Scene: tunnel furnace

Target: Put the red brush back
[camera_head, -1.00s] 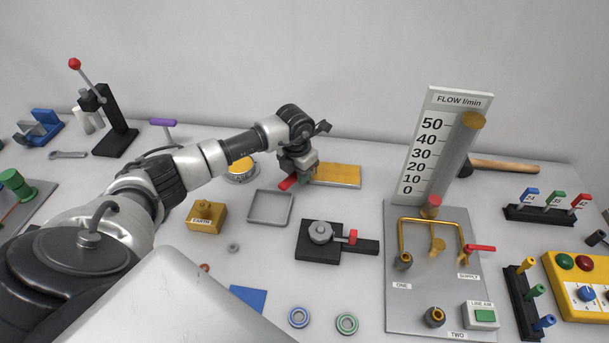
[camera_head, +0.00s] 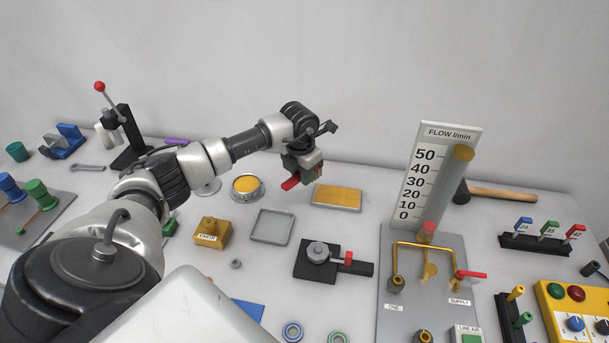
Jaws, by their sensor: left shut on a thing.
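My left gripper (camera_head: 305,172) points down over the back middle of the table. It is shut on a small red piece, which looks like the red brush (camera_head: 291,183); its tip sticks out to the left under the jaws. The fingers hide the rest of it. The held piece appears above the table, between a round yellow-topped dish (camera_head: 247,187) and a flat yellow pad (camera_head: 337,197). At the far left, a grey board (camera_head: 58,209) carries a green piece (camera_head: 38,192) and a blue piece (camera_head: 10,187), each with an orange-red strip. My right gripper is not in view.
Below the gripper are an empty grey tray (camera_head: 272,227), a yellow EARTH block (camera_head: 211,232) and a black clamp fixture (camera_head: 318,260). A black lever press (camera_head: 131,138) stands back left. The flow panel (camera_head: 418,190) stands tall at right. My left arm covers the left middle.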

